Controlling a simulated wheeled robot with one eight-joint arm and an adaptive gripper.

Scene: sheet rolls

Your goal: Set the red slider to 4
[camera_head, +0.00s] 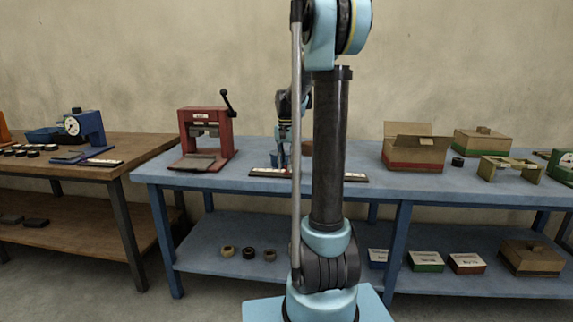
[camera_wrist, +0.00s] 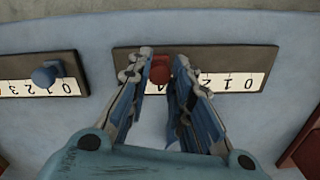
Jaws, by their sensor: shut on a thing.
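In the wrist view, a red slider knob (camera_wrist: 158,69) stands on a dark board (camera_wrist: 128,54) with a white number scale (camera_wrist: 237,82). My gripper (camera_wrist: 160,74) has its fingers around the knob, shut on it. The scale appears upside down, with 0, 1 and 2 to the right of the right finger. A partly hidden digit that looks like 4 shows just below the knob. The fingers hide some of the scale. In the head view, my gripper (camera_head: 284,165) is down at this board (camera_head: 258,172) on the blue table; the knob is too small to read there.
A second board with a blue knob (camera_wrist: 45,73) lies to the left in the wrist view. In the head view, a red press (camera_head: 207,140) stands left of the board. Cardboard boxes (camera_head: 415,148) stand to the right on the blue table (camera_head: 235,182).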

